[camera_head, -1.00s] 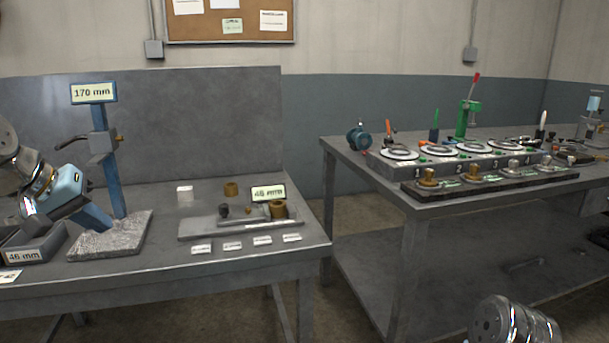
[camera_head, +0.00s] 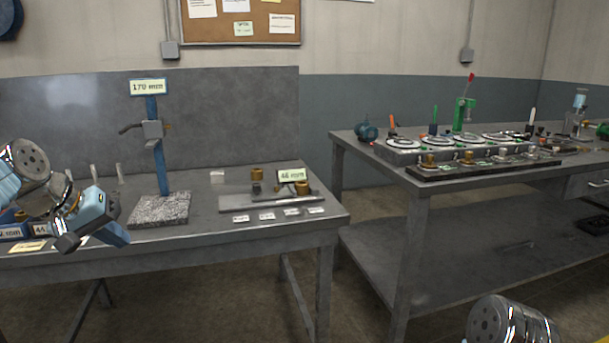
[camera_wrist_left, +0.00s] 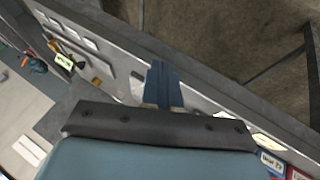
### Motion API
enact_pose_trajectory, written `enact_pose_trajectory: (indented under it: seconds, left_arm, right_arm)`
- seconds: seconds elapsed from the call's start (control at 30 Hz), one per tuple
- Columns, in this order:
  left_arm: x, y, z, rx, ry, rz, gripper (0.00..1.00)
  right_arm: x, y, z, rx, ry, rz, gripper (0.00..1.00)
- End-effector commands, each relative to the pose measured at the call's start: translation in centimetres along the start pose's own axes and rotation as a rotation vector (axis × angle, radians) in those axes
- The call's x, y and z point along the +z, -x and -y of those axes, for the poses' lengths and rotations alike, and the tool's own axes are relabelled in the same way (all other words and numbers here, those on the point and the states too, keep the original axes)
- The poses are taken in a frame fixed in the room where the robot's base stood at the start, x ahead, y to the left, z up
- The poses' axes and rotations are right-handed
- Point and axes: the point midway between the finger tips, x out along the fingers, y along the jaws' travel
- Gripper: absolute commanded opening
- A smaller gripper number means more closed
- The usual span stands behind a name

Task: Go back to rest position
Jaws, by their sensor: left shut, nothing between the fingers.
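My left gripper (camera_head: 122,238) is at the left of the head view, by the front edge of the left table (camera_head: 260,238). It is shut and holds nothing. Its blue fingers also show, closed together, in the left wrist view (camera_wrist_left: 162,85), over the table's edge. The blue stand (camera_head: 158,165) with the 170 mm sign stands behind it to the right, apart from it. My right gripper is out of view; only a metallic part of my right arm (camera_head: 512,322) shows at the bottom right.
Labelled boxes (camera_head: 12,232) are partly hidden behind my left arm. A grey plate (camera_head: 240,204) with brass parts and a 46 mm sign lies at the left table's right. The right table (camera_head: 440,187) carries a station with several round dials. A floor gap separates the tables.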

Motion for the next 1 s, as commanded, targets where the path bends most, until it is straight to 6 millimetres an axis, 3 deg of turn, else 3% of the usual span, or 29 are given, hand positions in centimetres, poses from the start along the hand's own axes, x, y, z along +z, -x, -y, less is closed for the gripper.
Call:
enact_pose_trajectory:
  seconds: [0.27, 0.47, 0.57, 0.6, 0.67, 0.73, 0.87, 0.9, 1.0]
  left_arm:
    - [1.4, -9.5, 0.8, -0.005, 0.000, 0.066, 0.00]
    - [5.5, -20.0, 1.7, -0.012, -0.007, 0.138, 0.00]
    - [10.3, -26.9, 2.4, -0.018, -0.016, 0.197, 0.00]
    - [12.7, -29.6, 2.7, -0.021, -0.020, 0.221, 0.00]
    - [16.7, -33.1, 3.2, -0.026, -0.027, 0.256, 0.00]
    - [21.8, -36.6, 3.7, -0.030, -0.039, 0.299, 0.00]
    - [32.2, -40.6, 4.8, -0.037, -0.065, 0.378, 0.00]
    - [35.2, -41.1, 5.1, -0.039, -0.073, 0.400, 0.00]
    - [41.7, -41.4, 5.8, -0.041, -0.090, 0.447, 0.00]
  right_arm:
    - [0.0, 0.0, 0.0, 0.000, 0.000, 0.000, 0.43]
    - [0.0, 0.0, 0.0, 0.000, 0.000, 0.000, 0.43]
    - [0.0, 0.0, 0.0, 0.000, 0.000, 0.000, 0.43]
    - [0.0, 0.0, 0.0, 0.000, 0.000, 0.000, 0.43]
    - [0.0, 0.0, 0.0, 0.000, 0.000, 0.000, 0.43]
    - [0.0, 0.0, 0.0, 0.000, 0.000, 0.000, 0.43]
    - [0.0, 0.0, 0.0, 0.000, 0.000, 0.000, 0.43]
    - [0.0, 0.0, 0.0, 0.000, 0.000, 0.000, 0.43]
    - [0.0, 0.0, 0.0, 0.000, 0.000, 0.000, 0.43]
